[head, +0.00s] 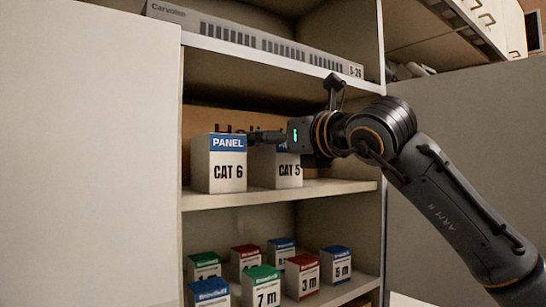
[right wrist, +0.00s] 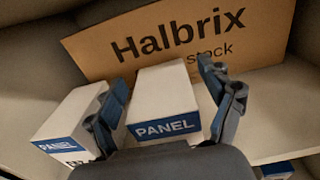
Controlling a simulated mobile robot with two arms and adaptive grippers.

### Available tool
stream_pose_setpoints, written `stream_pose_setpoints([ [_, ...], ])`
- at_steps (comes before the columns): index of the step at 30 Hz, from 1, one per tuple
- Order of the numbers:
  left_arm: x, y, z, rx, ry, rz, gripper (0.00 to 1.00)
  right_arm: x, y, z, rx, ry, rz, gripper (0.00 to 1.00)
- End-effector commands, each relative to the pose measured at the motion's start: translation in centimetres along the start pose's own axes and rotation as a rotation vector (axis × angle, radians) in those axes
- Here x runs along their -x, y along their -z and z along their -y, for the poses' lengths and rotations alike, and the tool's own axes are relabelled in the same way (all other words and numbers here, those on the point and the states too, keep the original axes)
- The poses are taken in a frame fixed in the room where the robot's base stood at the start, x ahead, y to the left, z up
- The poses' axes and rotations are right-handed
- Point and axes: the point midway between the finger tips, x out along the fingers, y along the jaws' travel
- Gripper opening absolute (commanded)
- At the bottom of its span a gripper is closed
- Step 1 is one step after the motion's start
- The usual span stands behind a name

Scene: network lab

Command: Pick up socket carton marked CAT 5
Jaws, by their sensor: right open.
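A white carton marked CAT 5 (head: 288,174) stands on the middle shelf; my right gripper (head: 266,138) hides part of its top band in the head view. In the right wrist view this carton (right wrist: 163,88) has a blue band reading PANEL; I see no word "socket" on it. My right gripper (right wrist: 163,85) is open, with one finger on each side of the carton; contact cannot be told. A white carton marked PANEL CAT 6 (head: 227,170) stands to its left, with the left finger in the gap between them. My left gripper is not in view.
A brown Halbrix stock box (right wrist: 185,40) stands behind the cartons. The lower shelf holds several small boxes with coloured tops, such as a green 7 m box (head: 262,288). A cabinet side wall (head: 368,220) bounds the right.

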Motion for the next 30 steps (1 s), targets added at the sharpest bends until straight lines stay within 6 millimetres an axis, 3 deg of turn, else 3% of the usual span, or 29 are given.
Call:
stream_pose_setpoints([
  [3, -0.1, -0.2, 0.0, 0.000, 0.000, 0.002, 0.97, 0.0, 0.0, 0.0, 0.000, 0.000, 0.000, 0.81],
  [13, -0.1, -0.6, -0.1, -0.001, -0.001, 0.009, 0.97, 0.1, 0.0, 0.0, 0.000, 0.000, 0.000, 0.14],
  [26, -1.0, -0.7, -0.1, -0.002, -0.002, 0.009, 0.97, 0.5, -0.6, 0.0, 0.001, 0.002, 0.005, 0.14],
  [30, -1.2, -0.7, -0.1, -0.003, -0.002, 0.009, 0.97, 0.5, -2.3, -0.1, 0.000, 0.001, 0.005, 0.14],
])
